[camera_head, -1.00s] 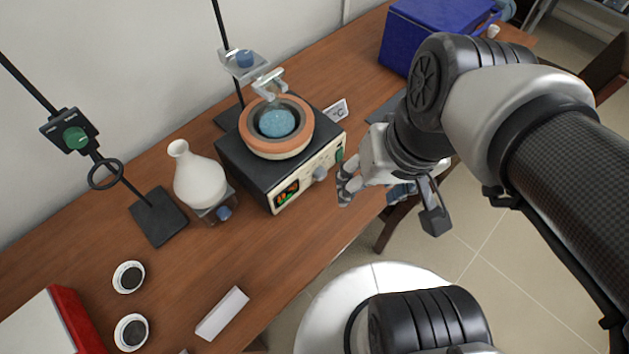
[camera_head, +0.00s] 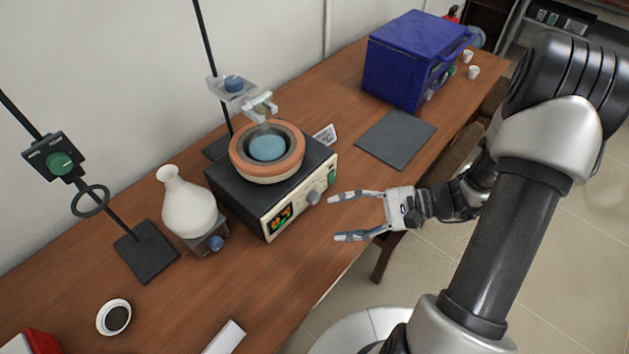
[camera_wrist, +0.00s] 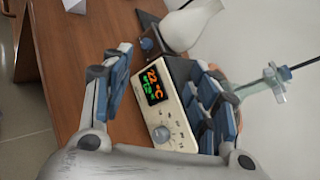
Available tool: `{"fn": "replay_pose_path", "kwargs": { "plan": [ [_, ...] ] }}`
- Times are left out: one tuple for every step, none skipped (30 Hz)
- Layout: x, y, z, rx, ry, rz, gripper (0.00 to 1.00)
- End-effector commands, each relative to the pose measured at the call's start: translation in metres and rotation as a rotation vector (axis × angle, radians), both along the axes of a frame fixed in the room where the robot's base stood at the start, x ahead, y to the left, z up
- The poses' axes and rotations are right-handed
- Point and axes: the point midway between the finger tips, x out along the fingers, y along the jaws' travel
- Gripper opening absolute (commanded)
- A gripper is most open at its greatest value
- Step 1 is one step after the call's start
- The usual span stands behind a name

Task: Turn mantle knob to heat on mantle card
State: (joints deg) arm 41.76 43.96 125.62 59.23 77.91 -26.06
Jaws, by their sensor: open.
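The heating mantle (camera_head: 247,217) is a black box with a cream front panel and an orange ring on top holding a blue round content. Its grey knob (camera_head: 313,197) sits on the front panel, right of the lit display (camera_head: 279,218). In the wrist view the knob (camera_wrist: 161,134) and the display (camera_wrist: 155,86), reading about 22 °C, lie between my fingers. A white card (camera_head: 325,135) marked °C stands behind the mantle. My gripper (camera_head: 340,217) is open and empty, in front of the panel and apart from the knob.
A white flask (camera_head: 188,207) on a small base with a blue knob stands left of the mantle. A stand with a clamp (camera_head: 233,88) rises behind. A blue box (camera_head: 398,67) and dark mat (camera_head: 396,138) are to the right.

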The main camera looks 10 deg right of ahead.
Motion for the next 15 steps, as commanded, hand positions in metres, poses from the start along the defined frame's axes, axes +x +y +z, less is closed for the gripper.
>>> {"fn": "replay_pose_path", "kwargs": {
  "plan": [
    [0.005, -0.011, -0.024, 0.07, 0.025, -0.087, 0.54],
    [0.009, -0.017, -0.034, 0.106, 0.029, -0.136, 0.54],
    [0.013, -0.025, -0.048, 0.152, 0.038, -0.206, 0.54],
    [0.015, -0.032, -0.06, 0.185, 0.043, -0.257, 0.54],
    [0.018, -0.038, -0.071, 0.216, 0.047, -0.308, 0.54],
    [0.02, -0.046, -0.086, 0.254, 0.053, -0.375, 0.54],
    [0.021, -0.052, -0.097, 0.28, 0.057, -0.423, 0.54],
    [0.021, -0.058, -0.108, 0.303, 0.06, -0.47, 0.54],
    [0.021, -0.064, -0.121, 0.331, 0.064, -0.527, 0.54],
    [0.021, -0.069, -0.13, 0.349, 0.066, -0.565, 0.54],
    [0.02, -0.072, -0.138, 0.364, 0.069, -0.601, 0.54],
    [0.019, -0.077, -0.148, 0.382, 0.072, -0.641, 0.54],
    [0.019, -0.079, -0.153, 0.392, 0.073, -0.667, 0.54],
    [0.018, -0.082, -0.158, 0.4, 0.073, -0.69, 0.54],
    [0.018, -0.084, -0.164, 0.408, 0.074, -0.712, 0.54]
  ]
}}
